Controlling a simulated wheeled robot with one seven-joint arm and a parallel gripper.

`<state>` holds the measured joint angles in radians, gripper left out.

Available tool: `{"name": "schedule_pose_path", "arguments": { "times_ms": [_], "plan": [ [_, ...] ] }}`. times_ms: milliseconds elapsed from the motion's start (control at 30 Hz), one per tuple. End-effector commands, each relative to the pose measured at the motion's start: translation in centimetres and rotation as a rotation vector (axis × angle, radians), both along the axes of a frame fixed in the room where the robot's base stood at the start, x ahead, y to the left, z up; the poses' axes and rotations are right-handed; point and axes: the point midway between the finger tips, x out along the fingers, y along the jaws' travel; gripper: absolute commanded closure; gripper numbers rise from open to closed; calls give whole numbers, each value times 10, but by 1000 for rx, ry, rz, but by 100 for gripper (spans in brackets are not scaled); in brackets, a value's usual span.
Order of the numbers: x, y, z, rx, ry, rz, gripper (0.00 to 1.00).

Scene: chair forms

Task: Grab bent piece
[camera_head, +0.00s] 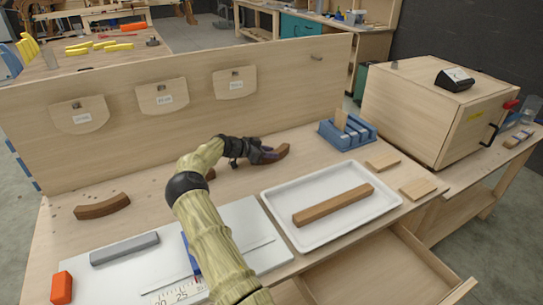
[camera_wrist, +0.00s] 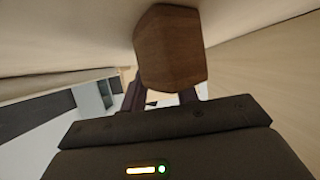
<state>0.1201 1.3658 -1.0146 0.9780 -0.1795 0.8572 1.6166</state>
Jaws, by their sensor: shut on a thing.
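My gripper (camera_head: 262,156) is shut on a brown bent piece (camera_head: 278,153), which sticks out to the right of the fingers near the back panel. In the wrist view, the wooden end of this piece (camera_wrist: 171,50) shows large between the dark fingers (camera_wrist: 162,95). I cannot tell whether it touches the table. Another brown bent piece (camera_head: 102,207) lies on the left of the table. A bit of brown wood (camera_head: 210,174) shows behind my arm, mostly hidden.
A white tray (camera_head: 270,205) holds a straight wooden bar (camera_head: 333,204). A blue holder (camera_head: 347,133) and thin wooden plates (camera_head: 417,189) are at right, beside a wooden box (camera_head: 430,112). A grey bar (camera_head: 125,249) and orange block (camera_head: 61,288) lie front left. A drawer (camera_head: 395,270) is open.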

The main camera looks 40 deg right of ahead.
Motion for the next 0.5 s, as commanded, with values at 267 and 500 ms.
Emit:
{"name": "schedule_pose_path", "arguments": {
  "times_ms": [267,500],
  "plan": [
    [0,0,10,-1,-2,0,95],
    [0,0,52,-2,-5,0,95]
  ]
}}
